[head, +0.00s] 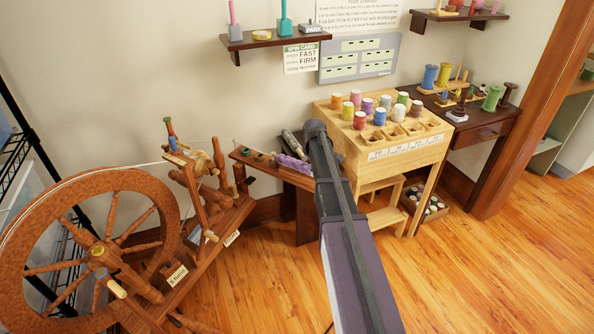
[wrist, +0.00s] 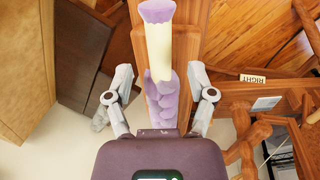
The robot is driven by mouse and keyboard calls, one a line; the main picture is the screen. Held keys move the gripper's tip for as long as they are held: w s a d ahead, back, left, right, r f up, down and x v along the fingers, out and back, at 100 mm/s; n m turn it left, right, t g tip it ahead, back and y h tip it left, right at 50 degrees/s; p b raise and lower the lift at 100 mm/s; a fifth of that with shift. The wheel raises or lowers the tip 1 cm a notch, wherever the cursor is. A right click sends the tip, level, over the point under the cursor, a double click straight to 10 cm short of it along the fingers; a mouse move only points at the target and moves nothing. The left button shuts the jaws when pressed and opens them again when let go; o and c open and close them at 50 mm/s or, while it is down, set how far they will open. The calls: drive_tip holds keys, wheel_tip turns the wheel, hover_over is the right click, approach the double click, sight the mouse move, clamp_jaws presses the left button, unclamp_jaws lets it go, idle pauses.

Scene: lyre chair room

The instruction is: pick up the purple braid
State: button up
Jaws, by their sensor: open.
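The purple braid (head: 293,167) lies on a narrow dark wooden shelf left of the cubby stand in the head view, partly hidden behind my arm. In the wrist view the purple braid (wrist: 165,90) runs up the middle, with a plain cream band around it and a flared purple end at the top. My gripper (wrist: 160,76) is open, with one finger on each side of the braid. I cannot tell whether the fingers touch it. My gripper (head: 292,142) is small and partly hidden in the head view, just above the braid.
A spinning wheel (head: 100,250) stands at the left. A light wooden stand (head: 400,150) with several coloured spools is close on the right of my arm. A wall shelf (head: 275,43) is above. The wooden floor (head: 270,285) in front is clear.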

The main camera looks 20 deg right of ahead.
drive_tip(key=shift+w+d+f+b, duration=0.15)
drive_tip(key=shift+f+b, duration=0.7)
drive_tip(key=shift+f, duration=0.25)
clamp_jaws()
